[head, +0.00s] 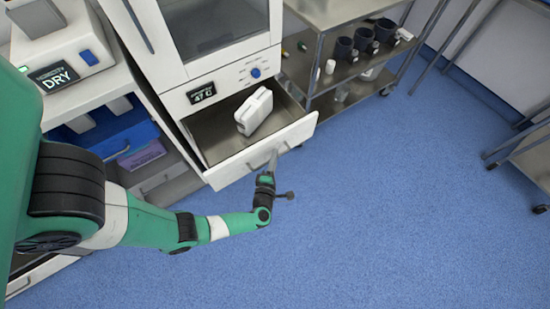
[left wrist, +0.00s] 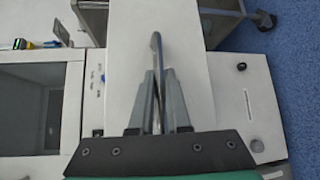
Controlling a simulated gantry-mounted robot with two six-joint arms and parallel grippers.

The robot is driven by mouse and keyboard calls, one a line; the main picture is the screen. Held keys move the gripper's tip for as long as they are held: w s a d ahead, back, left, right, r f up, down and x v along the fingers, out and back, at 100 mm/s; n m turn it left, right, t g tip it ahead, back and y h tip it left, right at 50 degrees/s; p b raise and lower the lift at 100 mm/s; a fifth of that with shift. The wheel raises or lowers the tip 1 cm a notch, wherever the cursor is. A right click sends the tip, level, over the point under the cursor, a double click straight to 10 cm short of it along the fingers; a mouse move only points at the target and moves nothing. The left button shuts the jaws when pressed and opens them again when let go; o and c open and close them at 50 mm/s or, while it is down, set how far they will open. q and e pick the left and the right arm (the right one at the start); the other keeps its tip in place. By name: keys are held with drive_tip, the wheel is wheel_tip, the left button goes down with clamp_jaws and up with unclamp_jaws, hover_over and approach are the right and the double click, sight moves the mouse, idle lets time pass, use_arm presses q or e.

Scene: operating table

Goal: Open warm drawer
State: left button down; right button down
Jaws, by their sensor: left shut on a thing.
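The warm drawer (head: 262,148) is pulled out below the white cabinet with the 47 C display (head: 202,92). A white case (head: 254,110) lies inside it. My left gripper (head: 271,165) is at the outer side of the drawer front. In the left wrist view, my left gripper (left wrist: 157,100) is shut on the drawer's bar handle (left wrist: 156,48), which stands between its two fingers. In that view the white drawer front (left wrist: 190,75) is behind the fingers. The right gripper is not in view.
A metal cart (head: 330,75) with dark mugs stands right of the cabinet, close to the drawer. Left of the drawer are shelves with a blue bin (head: 125,138) and a DRY device (head: 62,60) above. The blue floor in front is clear.

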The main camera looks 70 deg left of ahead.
use_arm(q)
drive_tip(key=c, duration=0.9)
unclamp_jaws()
drive_tip(key=shift+a, duration=0.15)
drive_tip(key=p+v, duration=0.3)
drive_tip(key=v, duration=0.8)
drive_tip(key=shift+s+d, duration=0.2)
drive_tip(key=shift+d, duration=0.1)
